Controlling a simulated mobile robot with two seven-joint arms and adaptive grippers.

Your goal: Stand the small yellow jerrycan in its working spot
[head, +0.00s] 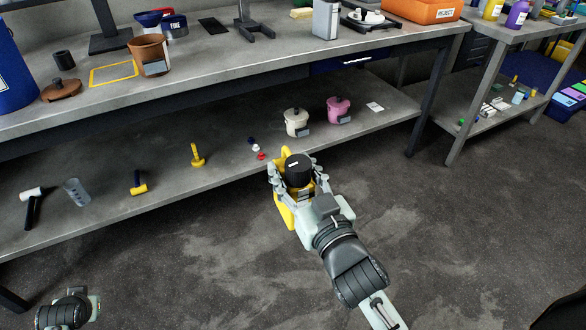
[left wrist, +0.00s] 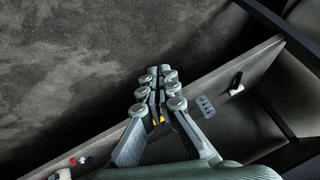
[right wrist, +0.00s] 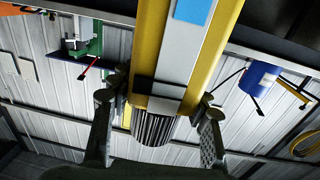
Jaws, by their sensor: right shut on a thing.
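The small yellow jerrycan (head: 285,213) is in my right gripper (head: 298,178), in front of the lower shelf edge. Its black cap (head: 298,168) faces up towards the head camera. In the right wrist view the yellow body (right wrist: 150,60) with a pale label and a ribbed black cap (right wrist: 155,128) sits between the fingers. My left gripper (head: 68,312) is low at the left, away from the jerrycan; in the left wrist view its fingers (left wrist: 158,95) are together and hold nothing visible. A yellow outlined square (head: 112,73) is marked on the bench top.
A brown pot (head: 150,54) and a brown lid (head: 60,90) flank the square. A blue drum (head: 12,75) stands at the left. The front floor is clear.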

